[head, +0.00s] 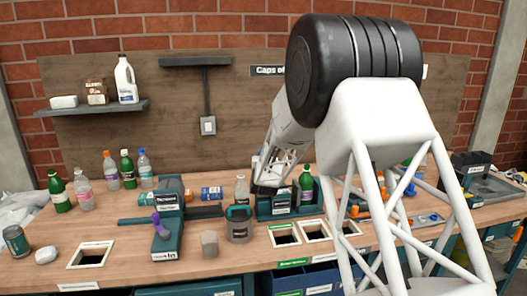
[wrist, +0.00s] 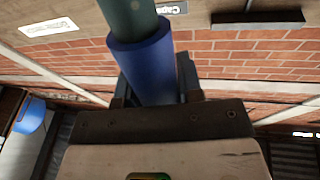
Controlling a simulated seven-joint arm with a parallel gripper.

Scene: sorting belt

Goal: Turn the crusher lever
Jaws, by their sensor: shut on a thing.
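My gripper (head: 268,184) hangs above the back middle of the bench, by the teal holder (head: 283,208). In the wrist view its fingers (wrist: 152,90) are shut on a blue cylinder (wrist: 143,65). A dark green round part (wrist: 130,16) continues from its far end. I cannot tell whether this is the crusher lever; in the head view my gripper hides what it holds. A teal machine (head: 172,192) stands left of my gripper. A purple handle-like piece (head: 158,222) shows at its front, clear of my gripper.
A green bottle (head: 306,185) stands just right of my gripper. A clear bottle (head: 241,188) and a dark container (head: 239,224) stand to its left. Several bottles line the back left. Square bench openings (head: 285,233) lie in front. A shelf (head: 92,108) hangs on the back board.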

